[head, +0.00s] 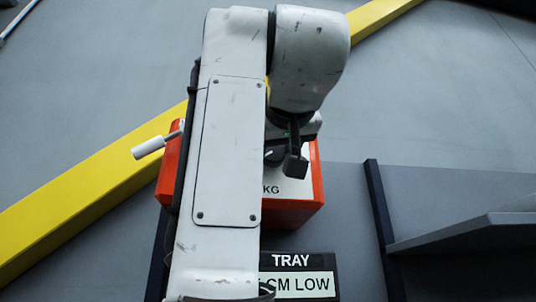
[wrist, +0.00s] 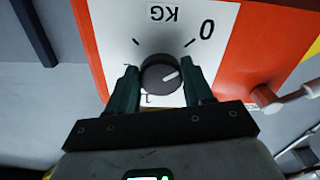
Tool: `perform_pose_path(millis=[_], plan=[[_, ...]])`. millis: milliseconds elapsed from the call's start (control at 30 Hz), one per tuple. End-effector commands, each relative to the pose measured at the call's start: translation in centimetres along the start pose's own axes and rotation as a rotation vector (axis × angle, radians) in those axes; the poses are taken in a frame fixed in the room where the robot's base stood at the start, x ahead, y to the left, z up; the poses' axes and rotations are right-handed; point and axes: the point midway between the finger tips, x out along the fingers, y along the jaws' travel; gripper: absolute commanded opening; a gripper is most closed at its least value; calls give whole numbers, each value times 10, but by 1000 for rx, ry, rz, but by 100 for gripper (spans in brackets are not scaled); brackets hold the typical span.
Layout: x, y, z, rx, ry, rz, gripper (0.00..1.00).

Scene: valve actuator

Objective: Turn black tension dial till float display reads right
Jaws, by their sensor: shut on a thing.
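The round black dial (wrist: 160,73) sits on a white panel face, with a pale pointer line aimed right and slightly up in the wrist view. My gripper (wrist: 162,80) is shut on the dial, with one dark green finger on each side. In the head view my gripper (head: 292,163) is at the panel, and my arm hides most of it. The display (head: 297,284) below the box reads "TRAY" and "CM LOW"; my arm covers the figure before "CM".
The orange box (head: 305,205) carries the white panel marked "KG" and "0". A white-handled lever (head: 150,147) sticks out from its left side in the head view. A yellow beam (head: 75,203) runs diagonally behind. A grey shelf (head: 470,232) is at right.

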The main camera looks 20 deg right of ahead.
Motion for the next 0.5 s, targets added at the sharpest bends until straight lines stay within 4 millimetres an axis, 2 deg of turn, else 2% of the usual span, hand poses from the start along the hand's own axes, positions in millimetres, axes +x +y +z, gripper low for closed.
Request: perform_pose_path(millis=[500], plan=[[0, -3, -3, 474, -1, -2, 21]])
